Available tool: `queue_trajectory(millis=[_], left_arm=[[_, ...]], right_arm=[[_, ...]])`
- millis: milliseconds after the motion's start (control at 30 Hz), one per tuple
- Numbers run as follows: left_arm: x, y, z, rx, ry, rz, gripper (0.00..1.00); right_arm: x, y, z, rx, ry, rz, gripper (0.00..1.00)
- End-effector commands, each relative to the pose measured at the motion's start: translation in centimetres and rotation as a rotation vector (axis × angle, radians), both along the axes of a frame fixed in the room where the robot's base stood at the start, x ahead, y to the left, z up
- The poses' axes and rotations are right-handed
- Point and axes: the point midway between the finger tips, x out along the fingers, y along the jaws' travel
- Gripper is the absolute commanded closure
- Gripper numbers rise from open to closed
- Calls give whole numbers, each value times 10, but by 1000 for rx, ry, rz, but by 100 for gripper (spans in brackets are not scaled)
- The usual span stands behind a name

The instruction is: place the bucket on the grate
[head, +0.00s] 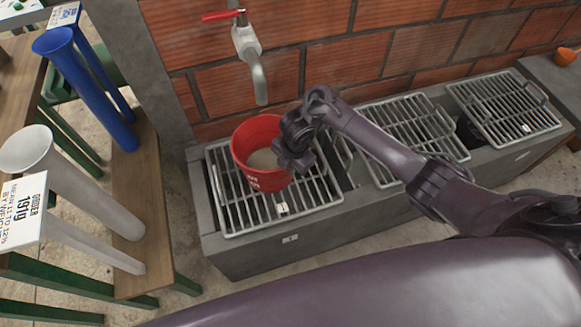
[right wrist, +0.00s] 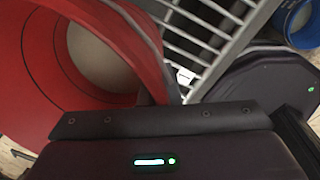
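The red bucket (head: 257,172) is over the leftmost metal grate (head: 225,213), below the tap. It looks close to upright, with a pale inside bottom; whether its base touches the bars is hidden. My right gripper (head: 290,156) is at the bucket's right rim and looks shut on it. In the right wrist view, the bucket (right wrist: 40,60) fills the upper left, and its wall runs down to the gripper (right wrist: 160,97). The grate bars (right wrist: 215,40) show beyond it. The fingertips are mostly hidden. My left gripper is not in view.
A tap (head: 247,45) with a red handle hangs from the brick wall just above the bucket. Two more grates (head: 410,140) (head: 505,105) lie to the right on the grey trough. Blue (head: 95,90) and white (head: 85,185) tubes stand on a wooden bench (head: 150,190) at left.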

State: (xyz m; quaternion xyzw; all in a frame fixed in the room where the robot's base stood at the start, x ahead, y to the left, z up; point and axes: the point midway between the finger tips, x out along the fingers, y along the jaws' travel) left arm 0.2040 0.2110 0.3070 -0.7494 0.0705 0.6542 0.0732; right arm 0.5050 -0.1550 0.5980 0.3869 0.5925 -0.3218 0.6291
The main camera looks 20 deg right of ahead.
Motion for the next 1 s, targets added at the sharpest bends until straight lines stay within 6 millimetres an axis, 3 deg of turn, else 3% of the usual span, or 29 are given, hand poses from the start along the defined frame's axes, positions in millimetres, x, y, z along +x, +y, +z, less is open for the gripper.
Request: queue_trajectory(millis=[300,500,833,900,1000], left_arm=[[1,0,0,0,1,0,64],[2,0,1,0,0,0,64],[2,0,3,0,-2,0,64],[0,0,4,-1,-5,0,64],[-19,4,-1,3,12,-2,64]], right_arm=[[2,1,0,2,-6,0,100],[0,0,-1,0,-1,0,76],[0,0,2,0,-1,0,76],[1,0,10,1,-3,1,76],[0,-1,28,1,-5,2,76]])
